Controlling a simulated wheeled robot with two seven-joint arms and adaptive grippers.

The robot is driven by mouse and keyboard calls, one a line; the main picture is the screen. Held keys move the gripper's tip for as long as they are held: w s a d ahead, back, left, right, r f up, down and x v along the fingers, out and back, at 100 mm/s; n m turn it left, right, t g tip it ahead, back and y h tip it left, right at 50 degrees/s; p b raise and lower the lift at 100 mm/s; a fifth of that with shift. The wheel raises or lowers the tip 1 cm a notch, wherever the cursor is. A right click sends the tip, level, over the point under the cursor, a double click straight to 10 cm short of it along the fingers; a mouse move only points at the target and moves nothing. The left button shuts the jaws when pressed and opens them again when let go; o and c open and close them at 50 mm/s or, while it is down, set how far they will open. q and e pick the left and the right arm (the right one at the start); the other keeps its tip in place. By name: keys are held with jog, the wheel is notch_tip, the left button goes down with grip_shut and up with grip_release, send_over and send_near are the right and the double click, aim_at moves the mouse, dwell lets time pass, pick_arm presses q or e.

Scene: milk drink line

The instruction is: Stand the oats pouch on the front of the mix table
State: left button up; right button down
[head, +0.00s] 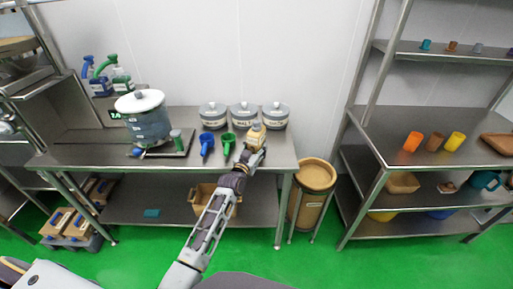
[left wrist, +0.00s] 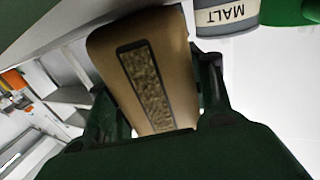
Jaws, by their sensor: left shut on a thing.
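The oats pouch (left wrist: 150,75) is tan with a dark-framed window showing grain, and it fills the middle of the left wrist view. My left gripper (left wrist: 160,105) is shut on it, one dark finger on each side. In the head view the pouch (head: 257,132) is at the front right part of the steel mix table (head: 90,158), in front of the lidded canisters. My left gripper (head: 248,151) reaches it from the front. I cannot tell whether the pouch's base touches the table top. My right gripper is not in view.
Grey canisters (head: 243,114) stand behind the pouch, one marked MALT. A green scoop (head: 228,142) and a blue scoop (head: 207,143) are left of the gripper. A white-lidded pot (head: 146,118) stands further left. A tan bin (head: 314,178) stands right of the table.

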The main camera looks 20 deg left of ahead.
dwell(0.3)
pick_arm(q)
jog(key=o, duration=1.5)
jog(key=shift+c, duration=0.2)
jog(key=shift+s, duration=0.1)
jog(key=s+a, duration=0.1)
jog(key=s, duration=1)
jog(key=shift+s+a, duration=0.15)
jog(key=shift+s, duration=0.25)
jog(key=shift+o, duration=0.4)
jog(key=shift+r, duration=0.1)
